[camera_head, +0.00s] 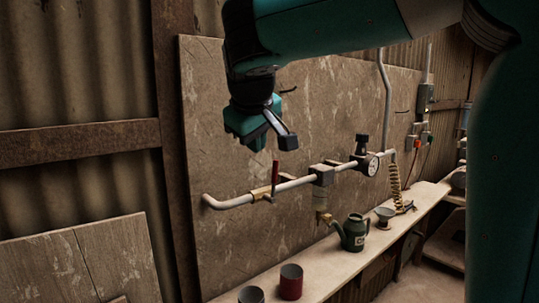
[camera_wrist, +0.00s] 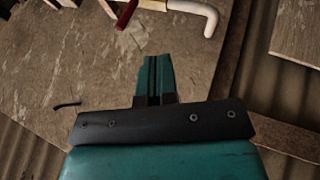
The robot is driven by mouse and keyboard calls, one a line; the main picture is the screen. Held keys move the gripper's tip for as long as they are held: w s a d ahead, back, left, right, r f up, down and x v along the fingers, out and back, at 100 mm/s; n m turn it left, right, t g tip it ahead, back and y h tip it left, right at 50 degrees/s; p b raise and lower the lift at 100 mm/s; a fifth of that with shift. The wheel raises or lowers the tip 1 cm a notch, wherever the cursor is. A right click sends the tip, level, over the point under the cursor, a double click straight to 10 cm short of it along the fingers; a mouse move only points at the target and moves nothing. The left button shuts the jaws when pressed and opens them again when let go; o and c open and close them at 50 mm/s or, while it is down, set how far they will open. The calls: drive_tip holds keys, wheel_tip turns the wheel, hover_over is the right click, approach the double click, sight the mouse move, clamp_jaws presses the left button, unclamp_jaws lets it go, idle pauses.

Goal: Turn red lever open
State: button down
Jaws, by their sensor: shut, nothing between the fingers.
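The red lever (camera_head: 275,173) stands roughly upright on a brass valve (camera_head: 261,193) in the white wall pipe (camera_head: 237,202). My gripper (camera_head: 257,147) is above and slightly left of the lever in the head view, apart from it. In the wrist view my teal gripper fingers (camera_wrist: 154,76) are together with nothing held. Part of the red lever (camera_wrist: 126,13) shows at the top edge of the wrist view, beyond the fingertips, next to the pipe's bent end (camera_wrist: 208,18). The rest of the lever is cut off there.
The pipe runs right to a filter unit (camera_head: 321,177) and a gauge (camera_head: 371,165). Below, a bench (camera_head: 332,271) holds a green watering can (camera_head: 353,233), a red cup (camera_head: 291,283) and a dark cup (camera_head: 251,295). The board (camera_head: 215,130) behind the pipe is mostly bare.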

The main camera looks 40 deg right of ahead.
drive_tip(key=w+d+f+p, duration=0.3)
drive_tip(key=w+d+f, duration=0.2)
drive_tip(key=d+f, duration=0.2)
drive_tip(key=shift+w+d+f, duration=0.2)
drive_tip(key=shift+d+f, duration=0.15)
drive_tip(key=shift+f, duration=0.25)
